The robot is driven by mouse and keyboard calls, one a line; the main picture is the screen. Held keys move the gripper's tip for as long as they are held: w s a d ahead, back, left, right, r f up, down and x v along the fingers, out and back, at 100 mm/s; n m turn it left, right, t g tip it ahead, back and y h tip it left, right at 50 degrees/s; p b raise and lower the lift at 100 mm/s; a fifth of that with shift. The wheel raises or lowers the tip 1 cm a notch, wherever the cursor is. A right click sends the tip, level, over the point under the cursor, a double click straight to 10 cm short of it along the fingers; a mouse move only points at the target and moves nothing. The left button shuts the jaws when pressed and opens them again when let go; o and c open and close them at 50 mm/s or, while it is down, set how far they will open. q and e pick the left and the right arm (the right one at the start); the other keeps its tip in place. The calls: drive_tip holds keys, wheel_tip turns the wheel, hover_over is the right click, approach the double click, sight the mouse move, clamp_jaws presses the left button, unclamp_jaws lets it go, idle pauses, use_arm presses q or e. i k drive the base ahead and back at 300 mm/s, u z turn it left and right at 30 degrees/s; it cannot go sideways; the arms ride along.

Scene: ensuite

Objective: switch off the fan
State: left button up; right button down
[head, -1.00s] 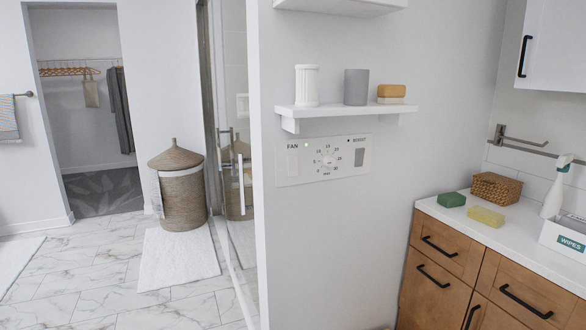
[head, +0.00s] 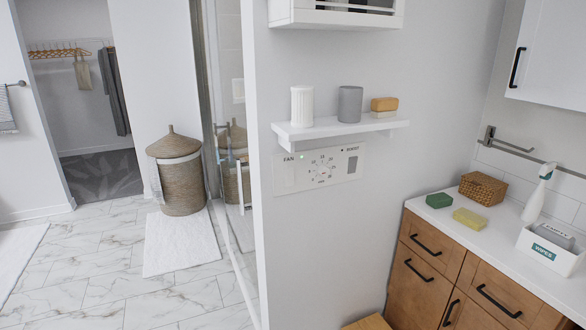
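A white control panel (head: 319,170) is on the grey wall, under a small white shelf. Its left part is labelled FAN, with a light rocker switch (head: 289,176) and a small lit green light above it. A round timer dial (head: 322,172) with numbers is in the middle. On the right is a darker grey switch (head: 352,164) under a label that I cannot read for sure. Neither of my grippers shows in the head view.
The shelf (head: 340,128) above the panel juts out and holds a white ribbed cup, a grey cup and a brush-like block. A counter (head: 480,225) with sponges, a basket, a spray bottle and a wipes box stands at right. Tiled floor (head: 160,290) is open at left.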

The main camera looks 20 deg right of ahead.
sight(288, 172)
drive_tip(key=k, duration=1.35)
drive_tip(key=z, duration=0.45)
drive_tip(key=i, duration=1.8)
drive_tip(key=u, duration=0.9)
